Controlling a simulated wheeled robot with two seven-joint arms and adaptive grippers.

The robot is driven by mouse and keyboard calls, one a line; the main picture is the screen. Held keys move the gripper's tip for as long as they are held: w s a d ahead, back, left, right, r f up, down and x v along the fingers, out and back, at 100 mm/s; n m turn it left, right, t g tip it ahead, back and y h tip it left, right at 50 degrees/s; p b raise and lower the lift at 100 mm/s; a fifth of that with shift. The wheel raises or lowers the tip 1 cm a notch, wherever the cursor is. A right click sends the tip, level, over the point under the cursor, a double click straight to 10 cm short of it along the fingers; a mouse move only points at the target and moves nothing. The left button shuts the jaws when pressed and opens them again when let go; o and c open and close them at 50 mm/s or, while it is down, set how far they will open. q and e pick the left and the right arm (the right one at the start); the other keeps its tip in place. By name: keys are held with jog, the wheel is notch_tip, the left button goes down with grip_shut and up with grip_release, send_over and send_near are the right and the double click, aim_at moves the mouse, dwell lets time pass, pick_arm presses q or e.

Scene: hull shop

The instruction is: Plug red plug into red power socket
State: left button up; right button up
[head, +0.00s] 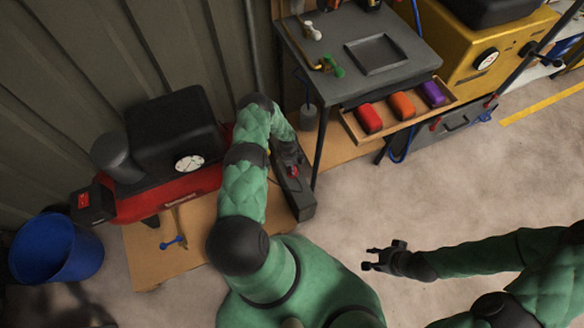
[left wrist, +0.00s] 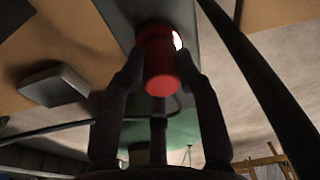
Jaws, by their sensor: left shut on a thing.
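My left gripper (left wrist: 160,78) is shut on the red plug (left wrist: 160,60), a short red cylinder, in the left wrist view. A grey-green surface (left wrist: 125,20) lies right behind the plug; I cannot tell whether they touch. In the head view my left arm bends over the red machine's right end, and the gripper shows poorly above a long dark box (head: 298,199). A small red part (head: 292,171) shows on that box; I cannot tell if it is plug or socket. My right gripper (head: 371,259) is open and empty above the floor.
A red machine (head: 185,192) with a black tank and gauge stands on the brown board (head: 150,255) at left. A blue bucket (head: 55,248) is at far left. A grey table (head: 345,65) has an open drawer with red, orange and purple items.

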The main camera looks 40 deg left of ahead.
pick_arm(q)
jog(key=shift+f, duration=0.6)
dwell(0.3)
jog(key=o, duration=1.2)
jog(key=shift+c, duration=0.2)
jog(key=shift+r, duration=0.1)
notch_tip(320, 180, up, 12)
jog(key=a, duration=0.1)
jog(key=shift+a, duration=0.15)
jog(key=shift+w, duration=0.1)
